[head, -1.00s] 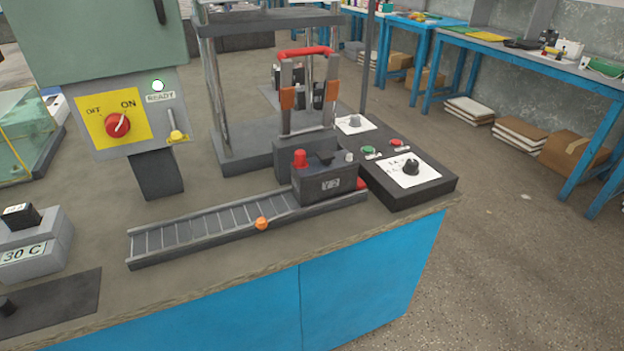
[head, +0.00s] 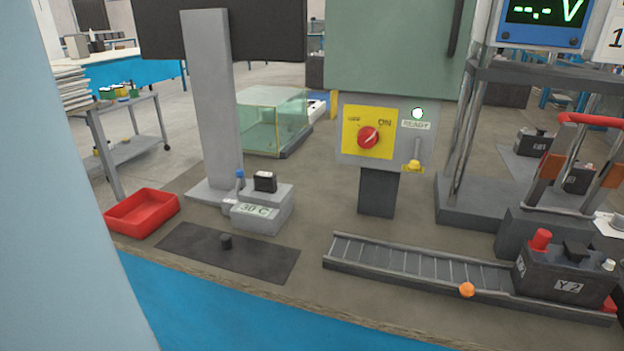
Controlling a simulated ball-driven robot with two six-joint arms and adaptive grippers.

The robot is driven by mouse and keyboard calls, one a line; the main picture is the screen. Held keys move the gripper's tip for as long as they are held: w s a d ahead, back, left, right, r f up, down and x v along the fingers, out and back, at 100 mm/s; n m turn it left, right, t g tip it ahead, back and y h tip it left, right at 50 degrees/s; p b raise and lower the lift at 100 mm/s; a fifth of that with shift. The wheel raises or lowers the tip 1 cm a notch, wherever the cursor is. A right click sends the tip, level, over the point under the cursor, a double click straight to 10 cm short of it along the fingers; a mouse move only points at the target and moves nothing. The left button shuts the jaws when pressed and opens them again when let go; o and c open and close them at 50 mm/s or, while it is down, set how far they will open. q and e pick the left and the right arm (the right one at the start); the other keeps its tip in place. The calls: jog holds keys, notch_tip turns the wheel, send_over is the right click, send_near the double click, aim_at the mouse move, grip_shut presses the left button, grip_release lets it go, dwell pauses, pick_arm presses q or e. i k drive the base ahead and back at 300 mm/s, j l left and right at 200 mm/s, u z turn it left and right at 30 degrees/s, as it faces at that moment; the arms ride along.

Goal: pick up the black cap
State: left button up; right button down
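A small black cap (head: 225,241), a short cylinder, stands on a dark mat (head: 262,262) near the front edge of the bench, left of the roller track. Neither of my grippers is in view, so nothing is seen touching the cap. A black battery marked Y 2 (head: 569,286) sits at the right end of the roller track (head: 400,263). It has a red cap on one post and a dark raised piece on its top.
A red tray (head: 172,207) lies left of the mat. Behind the mat is a grey block marked 30 C (head: 265,216) with a small black box (head: 265,181) on top. A grey post (head: 209,110) and a yellow switch panel (head: 368,132) stand farther back. A pale blue surface (head: 60,200) fills the left side.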

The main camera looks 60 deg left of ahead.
aim_at(225, 239)
jog(key=u, duration=0.45)
jog(key=j+u, duration=0.1)
jog(key=u, duration=0.85)
jog(key=i+u, duration=0.1)
jog(key=u, duration=0.85)
